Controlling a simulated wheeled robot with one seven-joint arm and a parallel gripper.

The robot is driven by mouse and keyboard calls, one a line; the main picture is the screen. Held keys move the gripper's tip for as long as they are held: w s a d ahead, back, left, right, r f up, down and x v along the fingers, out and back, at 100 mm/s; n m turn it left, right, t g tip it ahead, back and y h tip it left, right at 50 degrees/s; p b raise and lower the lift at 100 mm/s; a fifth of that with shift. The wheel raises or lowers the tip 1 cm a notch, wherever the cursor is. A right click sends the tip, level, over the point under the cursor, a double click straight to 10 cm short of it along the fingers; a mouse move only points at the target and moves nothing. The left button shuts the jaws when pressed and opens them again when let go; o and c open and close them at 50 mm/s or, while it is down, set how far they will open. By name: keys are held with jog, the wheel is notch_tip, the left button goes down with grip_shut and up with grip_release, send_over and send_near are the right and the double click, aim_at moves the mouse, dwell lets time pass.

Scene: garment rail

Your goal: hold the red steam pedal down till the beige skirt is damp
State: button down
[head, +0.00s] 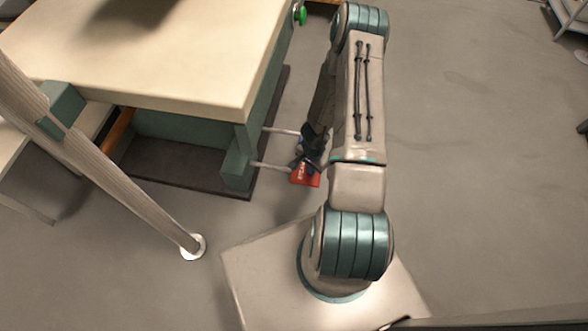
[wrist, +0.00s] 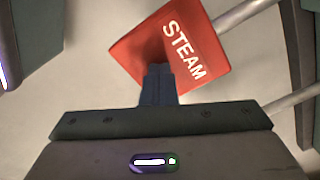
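The red steam pedal (head: 306,179) sits at the end of a metal rod beside the teal table frame, low over the floor. In the wrist view the pedal (wrist: 185,45) shows its white "STEAM" lettering. My gripper (wrist: 157,72) has its dark fingers together, with nothing between them, and their tips are over the pedal's lower face. They look to be touching it or very close; I cannot tell how far the pedal is pressed. In the head view my gripper (head: 304,164) partly covers the pedal. No beige skirt can be made out in either view.
A cream-topped table (head: 190,60) with a teal frame stands on a dark base plate (head: 180,170) at left. A second metal rod (head: 281,131) runs parallel behind the pedal's rod. A slanted pole (head: 130,175) crosses at left. A green knob (head: 300,14) is at the top.

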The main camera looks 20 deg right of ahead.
jog(key=shift+f+b, duration=1.65)
jog(key=shift+f, duration=0.6)
jog(key=shift+r, duration=0.15)
dwell(0.9)
notch_tip(320, 180, up, 10)
jog(key=p, duration=0.7)
jog(key=shift+p, duration=0.4)
jog(key=shift+f, duration=0.2)
